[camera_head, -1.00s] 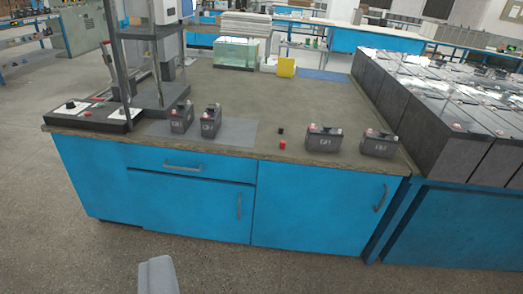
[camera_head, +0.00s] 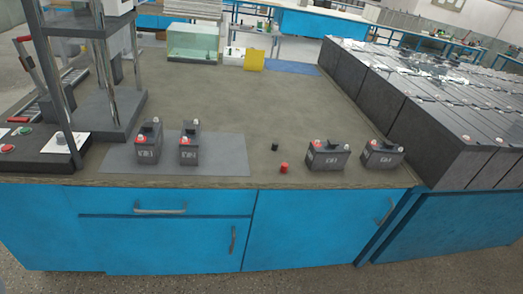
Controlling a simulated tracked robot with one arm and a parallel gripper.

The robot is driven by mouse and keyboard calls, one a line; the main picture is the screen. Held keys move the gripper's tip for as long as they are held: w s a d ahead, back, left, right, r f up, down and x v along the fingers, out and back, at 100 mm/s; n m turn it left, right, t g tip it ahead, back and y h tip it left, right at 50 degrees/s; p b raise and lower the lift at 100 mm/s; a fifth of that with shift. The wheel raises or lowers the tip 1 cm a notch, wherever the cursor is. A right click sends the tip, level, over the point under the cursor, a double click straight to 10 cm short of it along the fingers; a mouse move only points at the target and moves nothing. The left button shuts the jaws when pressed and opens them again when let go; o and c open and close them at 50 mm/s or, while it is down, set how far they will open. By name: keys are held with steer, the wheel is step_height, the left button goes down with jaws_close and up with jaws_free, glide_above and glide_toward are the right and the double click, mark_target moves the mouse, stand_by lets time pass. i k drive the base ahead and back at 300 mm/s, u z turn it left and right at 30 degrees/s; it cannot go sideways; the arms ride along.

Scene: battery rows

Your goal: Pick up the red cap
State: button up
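The red cap (camera_head: 284,168) is a small red piece standing on the worktop near its front edge. A small black cap (camera_head: 275,147) stands just behind it, apart from it. A small dark battery (camera_head: 328,157) with a red terminal stands to the right of the red cap. My gripper does not show in the current view, so its state cannot be seen.
Another small battery (camera_head: 382,154) stands further right. Two more, one on the left (camera_head: 149,142) and one beside it (camera_head: 189,144), stand on a grey mat (camera_head: 226,160). A press frame (camera_head: 100,105) stands at left. Large batteries (camera_head: 440,125) fill the right. The worktop (camera_head: 245,100) middle is clear.

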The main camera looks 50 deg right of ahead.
mark_target(283, 169)
steer(key=z, duration=0.3)
steer(key=i, duration=1.15)
steer(key=z, duration=1.1)
steer(key=i, duration=0.5)
steer(key=z, duration=0.3)
steer(key=k, duration=0.95)
steer(key=z, duration=0.15)
steer(key=i, duration=0.9)
steer(key=u, duration=0.05)
